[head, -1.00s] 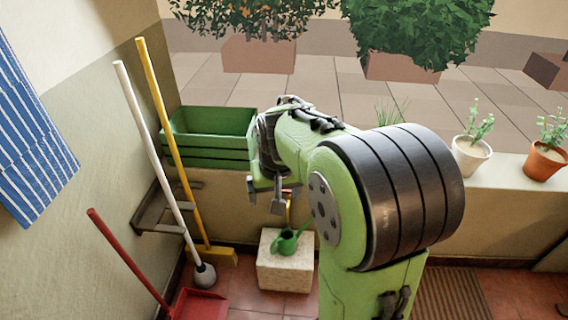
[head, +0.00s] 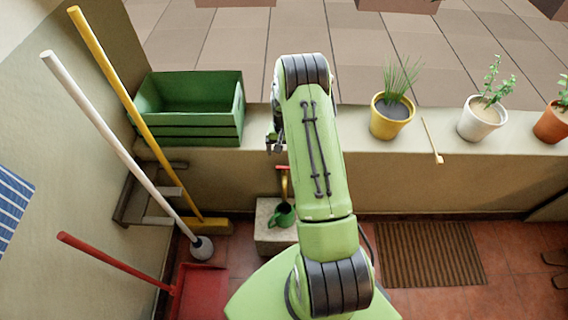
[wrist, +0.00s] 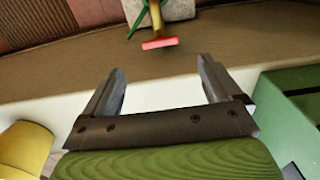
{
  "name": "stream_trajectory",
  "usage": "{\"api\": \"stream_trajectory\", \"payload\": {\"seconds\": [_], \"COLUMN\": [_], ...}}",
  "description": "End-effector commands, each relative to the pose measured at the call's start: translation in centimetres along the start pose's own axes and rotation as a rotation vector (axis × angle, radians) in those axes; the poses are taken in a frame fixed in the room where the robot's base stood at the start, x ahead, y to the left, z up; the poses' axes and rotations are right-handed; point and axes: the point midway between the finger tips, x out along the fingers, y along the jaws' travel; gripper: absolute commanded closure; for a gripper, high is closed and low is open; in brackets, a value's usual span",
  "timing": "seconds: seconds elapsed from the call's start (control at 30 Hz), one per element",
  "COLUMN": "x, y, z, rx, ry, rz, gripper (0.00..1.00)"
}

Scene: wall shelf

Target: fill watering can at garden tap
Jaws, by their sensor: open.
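The green watering can (head: 283,215) stands on a pale stone block (head: 267,238) on the floor by the wall. The garden tap (head: 284,180), brass with a red handle, is on the wall just above the can. In the wrist view the red tap handle (wrist: 160,43) shows beyond the fingertips, with part of the green can (wrist: 139,17) and the block behind it. My gripper (wrist: 161,78) is open and empty, above the wall ledge and apart from the tap. In the head view my arm partly hides the gripper (head: 274,143).
A green crate (head: 190,130) sits on the ledge at left. A yellow pot (head: 391,120), a small wooden stick (head: 432,142) and a white pot (head: 482,120) are on the ledge at right. A broom, a white-handled tool and a red dustpan (head: 200,292) lean or lie at left.

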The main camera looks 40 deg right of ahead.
Motion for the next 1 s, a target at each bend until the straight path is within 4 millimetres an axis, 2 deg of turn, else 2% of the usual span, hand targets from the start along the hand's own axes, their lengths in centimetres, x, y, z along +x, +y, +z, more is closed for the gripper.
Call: {"api": "stream_trajectory", "payload": {"seconds": [0.03, 0.1, 0.3, 0.43, 0.7, 1.0], "x": [1.7, 3.5, 7.5, 8.6, 8.7, 8.6], "y": [0.0, 0.0, 0.0, 0.0, 0.0, 0.0], "z": [0.1, 0.1, 0.1, 0.0, 0.0, 0.0], "rx": [0.0, 0.0, 0.0, 0.0, -0.001, -0.001], "ry": [-0.005, -0.004, -0.001, 0.0, 0.001, 0.0], "rz": [0.001, 0.0, 0.0, 0.0, 0.0, 0.0], "gripper": [0.08, 0.08, 0.08, 0.08, 0.08, 0.54]}}
